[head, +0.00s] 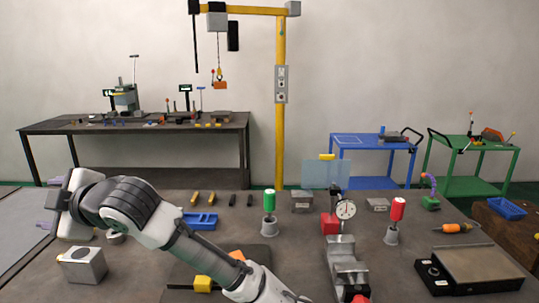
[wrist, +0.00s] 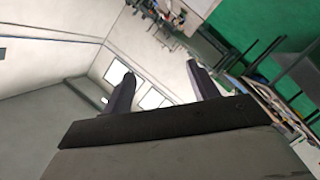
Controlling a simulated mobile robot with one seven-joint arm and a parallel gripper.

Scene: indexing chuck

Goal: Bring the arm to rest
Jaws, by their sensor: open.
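My arm reaches up from the bottom middle of the head view and bends to the left. My gripper (head: 48,213) is at the far left, over the left part of the bench, its fingers pointing left and partly hidden by the wrist. In the wrist view my gripper (wrist: 160,82) shows two dark fingers spread wide with nothing between them. The wrist camera looks out at the room, tilted, with walls, windows and a green floor. The gripper touches nothing that I can see.
A grey block with a bore (head: 83,265) stands below my gripper. Green (head: 269,200) and red (head: 397,209) handled tools, a dial gauge (head: 345,209), a vise (head: 345,262) and a blue tray (head: 200,221) stand on the bench (head: 300,257). A yellow hoist post (head: 281,120) rises behind.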

